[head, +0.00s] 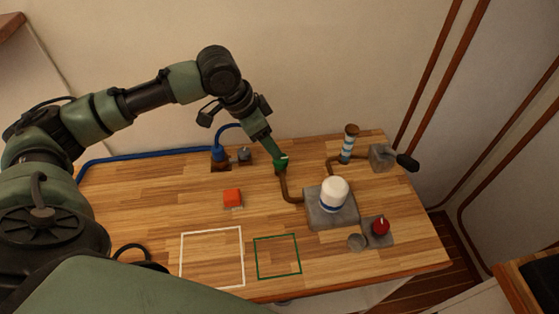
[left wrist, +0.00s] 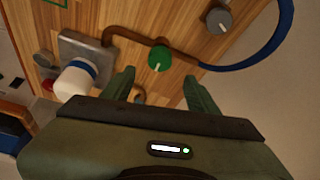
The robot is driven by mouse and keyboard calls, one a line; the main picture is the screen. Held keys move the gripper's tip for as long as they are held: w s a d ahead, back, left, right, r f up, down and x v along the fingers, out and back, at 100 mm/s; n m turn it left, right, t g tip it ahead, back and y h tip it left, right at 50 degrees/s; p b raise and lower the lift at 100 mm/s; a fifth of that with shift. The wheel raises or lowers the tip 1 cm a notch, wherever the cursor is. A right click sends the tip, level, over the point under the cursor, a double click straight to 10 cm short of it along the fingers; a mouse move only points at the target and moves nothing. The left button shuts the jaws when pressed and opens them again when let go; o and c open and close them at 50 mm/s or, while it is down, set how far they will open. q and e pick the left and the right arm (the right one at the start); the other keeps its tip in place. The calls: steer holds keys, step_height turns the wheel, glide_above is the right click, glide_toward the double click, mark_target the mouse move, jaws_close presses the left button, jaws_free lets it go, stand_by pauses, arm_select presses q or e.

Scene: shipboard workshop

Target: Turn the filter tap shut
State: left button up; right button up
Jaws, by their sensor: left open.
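The green tap knob (head: 282,162) sits on the brown pipe that runs to the filter. In the left wrist view the round green knob (left wrist: 158,58) has a short white mark on its face. The filter (head: 334,193) is a white cylinder with a blue band on a grey block. My left gripper (head: 277,158) reaches down at the knob and partly covers it. In the left wrist view its two fingers (left wrist: 160,82) are spread, one to each side of the knob, with nothing between them. Contact with the knob cannot be told. My right gripper is out of view.
A grey knob (head: 244,155) and a blue fitting (head: 218,154) with a blue hose stand left of the tap. A red block (head: 232,198), a red knob (head: 380,226) and a crank (head: 405,161) are on the bench. The front, with white and green outlines, is clear.

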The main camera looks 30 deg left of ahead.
mark_target(280, 163)
arm_select(q)
steer(key=x, duration=0.7)
steer(key=shift+w+d+f, duration=0.1)
steer(key=shift+f, duration=0.25)
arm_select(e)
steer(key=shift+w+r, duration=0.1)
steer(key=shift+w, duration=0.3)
